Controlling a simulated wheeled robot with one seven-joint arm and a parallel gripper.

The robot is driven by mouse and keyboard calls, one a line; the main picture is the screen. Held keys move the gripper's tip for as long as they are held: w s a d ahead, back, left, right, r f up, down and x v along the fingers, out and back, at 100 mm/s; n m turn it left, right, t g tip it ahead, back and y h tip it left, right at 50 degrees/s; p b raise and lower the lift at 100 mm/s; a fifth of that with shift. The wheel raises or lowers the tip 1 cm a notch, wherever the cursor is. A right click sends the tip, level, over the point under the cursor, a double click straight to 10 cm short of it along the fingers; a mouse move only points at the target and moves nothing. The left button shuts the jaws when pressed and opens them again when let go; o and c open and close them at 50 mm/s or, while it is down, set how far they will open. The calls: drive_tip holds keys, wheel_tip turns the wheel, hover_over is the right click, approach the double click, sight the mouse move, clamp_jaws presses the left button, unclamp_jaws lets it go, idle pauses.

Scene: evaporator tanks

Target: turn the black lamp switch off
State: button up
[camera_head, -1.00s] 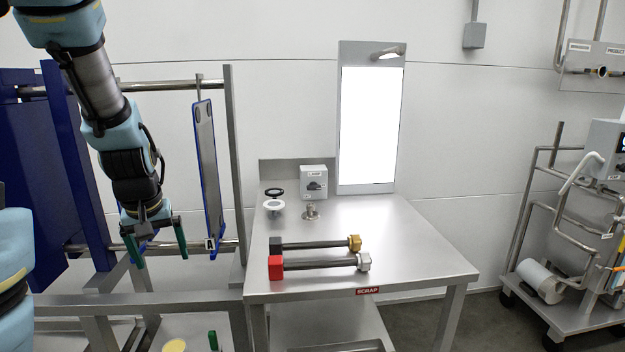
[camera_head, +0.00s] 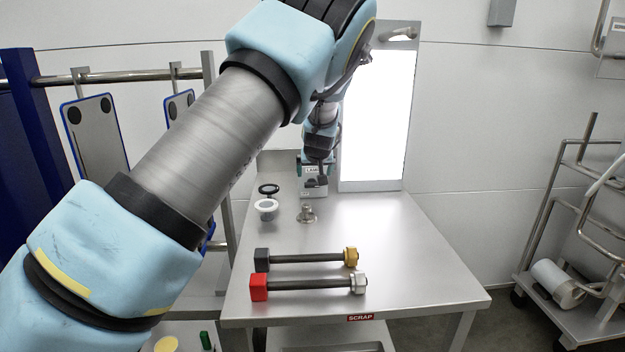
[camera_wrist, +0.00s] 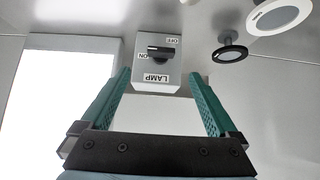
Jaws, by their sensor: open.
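The black lamp switch (camera_wrist: 162,53) is a rotary handle on a grey box (camera_wrist: 150,82) labelled LAMP, ON and OFF, which appears upside down in the wrist view. The handle lies crosswise, with one end by the ON label. In the head view the box (camera_head: 315,190) stands at the table's back, mostly hidden behind my arm. My gripper (camera_wrist: 160,85) is open, its two green fingers apart on either side of the box's lower part in the picture, with nothing between them touching. The lamp panel (camera_head: 375,120) is bright white.
A black ring (camera_head: 268,189), a white ring-shaped piece (camera_head: 266,208) and a metal fitting (camera_head: 307,213) stand near the box. Two bar tools, one with a red end (camera_head: 259,287) and one with a black end (camera_head: 262,259), lie toward the table's front. The right of the table is clear.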

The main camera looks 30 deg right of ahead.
sight(312, 184)
drive_tip(key=p+x, duration=0.2)
drive_tip(key=x, duration=0.6)
drive_tip(key=shift+w+f, duration=0.3)
drive_tip(key=c, duration=1.4)
